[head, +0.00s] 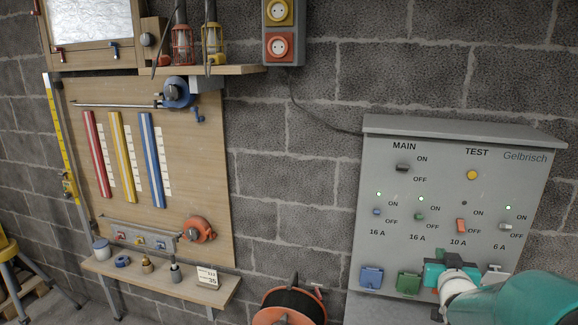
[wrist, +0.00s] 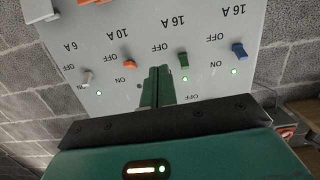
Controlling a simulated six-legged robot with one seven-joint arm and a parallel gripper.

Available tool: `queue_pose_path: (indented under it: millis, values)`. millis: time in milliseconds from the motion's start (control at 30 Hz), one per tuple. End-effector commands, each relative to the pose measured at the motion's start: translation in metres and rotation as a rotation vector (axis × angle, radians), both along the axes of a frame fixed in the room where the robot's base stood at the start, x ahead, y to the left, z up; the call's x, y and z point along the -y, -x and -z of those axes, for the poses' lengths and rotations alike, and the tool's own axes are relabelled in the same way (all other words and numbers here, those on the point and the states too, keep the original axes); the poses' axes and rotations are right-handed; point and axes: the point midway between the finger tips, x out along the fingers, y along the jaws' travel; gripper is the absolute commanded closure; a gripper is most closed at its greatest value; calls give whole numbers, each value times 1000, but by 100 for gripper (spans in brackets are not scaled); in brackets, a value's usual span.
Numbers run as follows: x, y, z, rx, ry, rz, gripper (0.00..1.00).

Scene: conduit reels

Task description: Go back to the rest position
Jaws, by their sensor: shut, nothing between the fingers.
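My gripper (wrist: 157,72) is shut and empty, its two green fingers together in front of the grey panel (wrist: 205,20). In the head view my teal arm reaches in from the lower right, and the gripper's body is before the panel's lower part; the fingertips are hard to make out there. The panel (head: 438,190) carries a blue switch (head: 376,211), a green switch (head: 420,216), an orange switch (head: 460,225) and a pale switch (head: 506,227). Green lamps glow above the blue, green and pale switches; the lamp (head: 464,203) above the orange one is dark.
Blue (head: 371,277) and green (head: 408,283) sockets sit low on the panel. A black and orange reel (head: 293,305) stands left of it. Farther left are a wooden tool board (head: 200,165) and a small shelf (head: 150,288).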

Motion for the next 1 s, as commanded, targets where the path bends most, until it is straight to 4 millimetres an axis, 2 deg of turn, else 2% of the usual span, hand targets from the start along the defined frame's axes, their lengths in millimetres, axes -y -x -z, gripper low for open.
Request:
queue_pose_path:
  millis: [33,167,267,467,600,700,800,900,1000]
  values:
    - [-17,7,-9,-44,-8,-8,100]
    - [-55,32,-17,-188,-43,-23,100]
    - [-85,58,-20,-301,-68,-43,100]
    - [-143,127,-20,-532,-117,-102,100]
    - [-180,186,-16,-697,-143,-161,100]
    - [-201,226,-12,-803,-154,-204,100]
    - [-213,255,-9,-879,-161,-235,100]
    - [-219,271,-6,-922,-163,-250,100]
    - [-220,275,-5,-935,-164,-254,100]
